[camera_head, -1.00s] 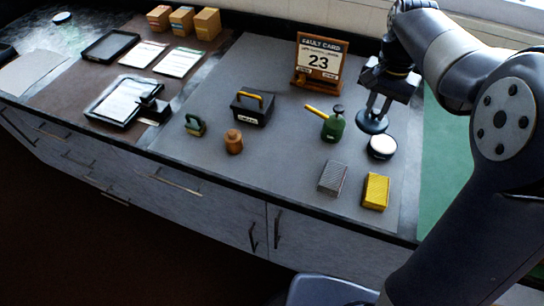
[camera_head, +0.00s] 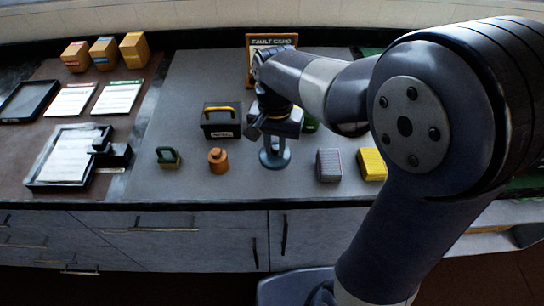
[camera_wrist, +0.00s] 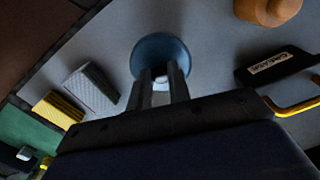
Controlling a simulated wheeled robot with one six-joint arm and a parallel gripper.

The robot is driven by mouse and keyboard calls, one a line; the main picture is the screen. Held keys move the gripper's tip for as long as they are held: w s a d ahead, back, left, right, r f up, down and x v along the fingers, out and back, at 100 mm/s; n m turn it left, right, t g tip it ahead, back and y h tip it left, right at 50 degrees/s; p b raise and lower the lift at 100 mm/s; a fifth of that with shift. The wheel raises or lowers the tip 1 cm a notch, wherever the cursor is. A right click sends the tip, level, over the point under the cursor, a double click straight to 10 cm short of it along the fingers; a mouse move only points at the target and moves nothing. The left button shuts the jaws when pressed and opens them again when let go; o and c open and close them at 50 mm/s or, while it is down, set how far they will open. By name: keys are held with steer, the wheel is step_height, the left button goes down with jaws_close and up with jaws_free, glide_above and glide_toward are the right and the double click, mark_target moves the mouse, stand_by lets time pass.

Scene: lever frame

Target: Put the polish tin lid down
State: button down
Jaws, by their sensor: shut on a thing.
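The polish tin lid (camera_head: 275,160) is a round dark blue disc, low over the grey mat between the orange-brown jar and the grey block. My gripper (camera_head: 274,142) is shut on the middle of the lid from above. In the wrist view the lid (camera_wrist: 163,49) lies flat beyond the fingers, and my gripper (camera_wrist: 159,88) grips its centre. I cannot tell whether the lid touches the mat. The open polish tin is hidden behind my arm.
The orange-brown jar (camera_head: 218,161) stands left of the lid. A black box with a yellow handle (camera_head: 221,122) is behind it. The grey block (camera_head: 329,165) and a yellow block (camera_head: 372,164) are to the right. The grey mat (camera_head: 180,105) has free room at left.

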mark_target(275, 149)
steer(key=shift+f, duration=2.2)
steer(key=shift+f, duration=0.2)
steer(key=c, duration=1.3)
jaws_free()
steer(key=shift+r, duration=0.1)
step_height(275, 149, up, 12)
steer(key=shift+r, duration=0.15)
